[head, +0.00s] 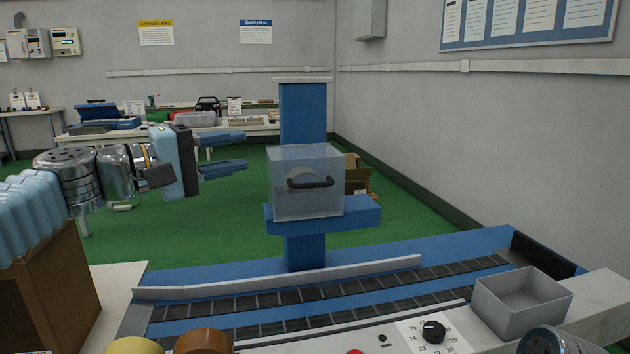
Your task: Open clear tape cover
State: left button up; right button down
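The clear tape cover (288,204) is a see-through box with a dark handle (310,182) on its front. It sits on a blue shelf (358,217) fixed to a blue post (303,112) behind the conveyor. A pale round shape, perhaps tape, shows through it behind the handle. The cover looks closed. My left gripper (240,150) is to the left of the cover, apart from it, with its two blue fingers spread and nothing between them. My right gripper is out of view; only a metal piece, likely of my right arm, shows at the bottom right.
A conveyor (335,297) with a pale rail runs below the post. A grey open bin (522,300) and a dial (433,331) are at the front right. A brown cardboard box (50,290) stands at left. Tools lie on a back table. The green floor behind is mostly clear.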

aim_at(320, 150)
jog(key=k, duration=0.95)
